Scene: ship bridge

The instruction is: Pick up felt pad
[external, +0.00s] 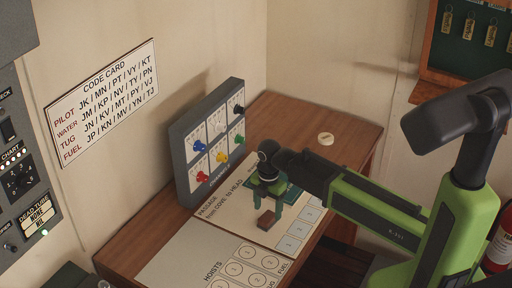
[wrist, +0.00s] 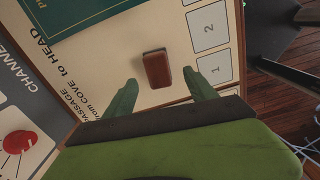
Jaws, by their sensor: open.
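The felt pad looks like a small reddish-brown block (external: 266,220) lying on the cream passage board (external: 230,209). In the wrist view the block (wrist: 157,69) lies ahead of and between my two green fingers. My gripper (external: 277,205) is open, pointing down over the board, with the block close to its fingertips. In the wrist view my gripper (wrist: 160,90) has its fingers well apart and nothing held between them. I cannot tell the exact height of the fingertips above the board.
A grey panel with coloured knobs (external: 209,140) stands behind the board. A hoists sheet (external: 190,262) lies in front. A dark green book or card (wrist: 75,12) lies beyond the block.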

